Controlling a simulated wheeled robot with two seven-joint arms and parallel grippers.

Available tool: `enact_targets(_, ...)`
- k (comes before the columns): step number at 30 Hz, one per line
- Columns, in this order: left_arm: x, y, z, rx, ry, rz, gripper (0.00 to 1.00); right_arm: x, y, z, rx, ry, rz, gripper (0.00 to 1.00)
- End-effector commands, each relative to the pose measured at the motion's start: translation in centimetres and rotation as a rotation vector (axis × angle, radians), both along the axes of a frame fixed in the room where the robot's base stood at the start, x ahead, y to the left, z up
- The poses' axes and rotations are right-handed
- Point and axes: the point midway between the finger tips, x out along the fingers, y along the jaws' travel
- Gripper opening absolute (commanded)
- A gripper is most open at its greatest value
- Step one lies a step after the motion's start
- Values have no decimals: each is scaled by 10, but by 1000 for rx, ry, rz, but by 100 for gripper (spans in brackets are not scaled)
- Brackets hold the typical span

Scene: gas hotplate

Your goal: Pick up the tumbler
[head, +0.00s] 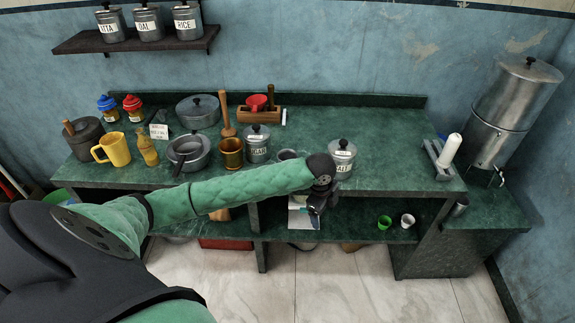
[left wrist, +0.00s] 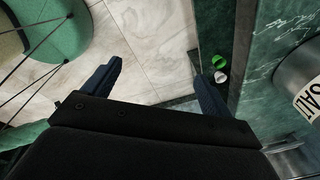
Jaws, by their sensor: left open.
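A small steel tumbler (head: 459,207) stands at the left edge of the low green ledge on the right, below the water dispenser. My left gripper (head: 317,203) is in front of the counter's front edge, well to the left of that tumbler and apart from it. In the left wrist view its two fingers are spread, with nothing between them (left wrist: 158,88) but the floor beyond. A green cup (head: 384,221) and a white cup (head: 407,220) stand on the lower shelf; the wrist view shows them beyond the right-hand finger. My right gripper is in neither view.
The salt canister (head: 341,160) stands on the green counter (head: 390,150) just behind my left wrist. A grey cup (head: 287,155) is partly hidden by my arm. The steel dispenser (head: 505,110) stands at the right. The tiled floor (head: 330,280) in front is clear.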

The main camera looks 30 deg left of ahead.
Motion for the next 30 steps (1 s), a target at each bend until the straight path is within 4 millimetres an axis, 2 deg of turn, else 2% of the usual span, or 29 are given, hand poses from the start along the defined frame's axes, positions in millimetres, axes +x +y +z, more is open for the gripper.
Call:
enact_targets(1, 13, 18, 8, 23, 4, -21, 85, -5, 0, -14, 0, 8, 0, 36)
enact_targets(6, 45, 73, 34, 75, 33, -92, 85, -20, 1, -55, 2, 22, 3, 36)
enact_targets(12, 74, 140, 71, 112, 68, -142, 85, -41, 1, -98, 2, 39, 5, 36)
enact_targets(15, 82, 166, 86, 119, 80, -154, 85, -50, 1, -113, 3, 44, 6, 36)
enact_targets(18, 86, 183, 96, 122, 89, -161, 85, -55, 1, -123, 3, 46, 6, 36)
enact_targets(23, 89, 193, 102, 121, 93, -165, 85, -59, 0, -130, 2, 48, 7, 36)
enact_targets(30, 89, 194, 83, 120, 95, -166, 85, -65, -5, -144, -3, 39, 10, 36)
